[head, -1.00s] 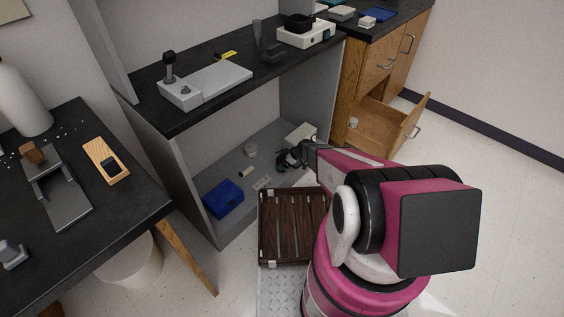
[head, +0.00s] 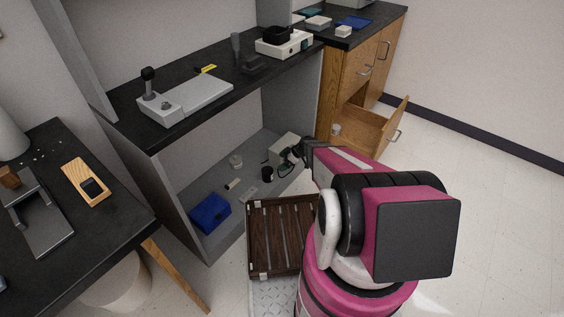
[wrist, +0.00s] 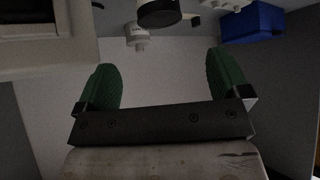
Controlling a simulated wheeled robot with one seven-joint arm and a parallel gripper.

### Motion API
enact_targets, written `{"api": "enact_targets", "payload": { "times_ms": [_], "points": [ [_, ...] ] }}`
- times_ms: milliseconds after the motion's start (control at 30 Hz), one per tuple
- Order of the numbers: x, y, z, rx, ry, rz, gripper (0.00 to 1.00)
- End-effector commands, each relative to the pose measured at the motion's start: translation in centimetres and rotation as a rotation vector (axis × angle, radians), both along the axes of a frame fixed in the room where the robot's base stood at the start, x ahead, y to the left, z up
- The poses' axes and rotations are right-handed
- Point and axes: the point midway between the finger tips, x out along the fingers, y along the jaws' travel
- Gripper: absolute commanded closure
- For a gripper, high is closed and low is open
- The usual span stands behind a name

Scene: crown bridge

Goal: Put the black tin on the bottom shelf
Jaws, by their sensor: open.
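The black tin (head: 267,174) stands on the bottom shelf (head: 226,242) of the grey bench unit, near its right part. In the wrist view a dark round thing (wrist: 158,12), likely this tin, is cut by the top edge. My gripper (head: 288,157) is low inside the bay, just right of the tin and apart from it. The wrist view shows its two green fingers spread wide with nothing between them (wrist: 166,80).
On the same shelf are a blue bin (head: 210,213), a white jar (head: 236,161), small pale pieces and a pale box (head: 284,147) close by my gripper. An open drawer (head: 368,128) juts out at right.

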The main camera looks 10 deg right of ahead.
Motion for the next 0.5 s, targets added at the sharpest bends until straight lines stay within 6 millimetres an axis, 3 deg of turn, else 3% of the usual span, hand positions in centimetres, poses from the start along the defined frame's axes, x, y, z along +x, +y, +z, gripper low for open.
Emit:
{"api": "enact_targets", "payload": {
  "times_ms": [167,500],
  "points": [
    [-1.6,0.0,2.8,-0.031,0.076,-0.044,0.06],
    [-8.2,-0.9,13.6,-0.227,0.405,-0.355,0.06]
  ]
}}
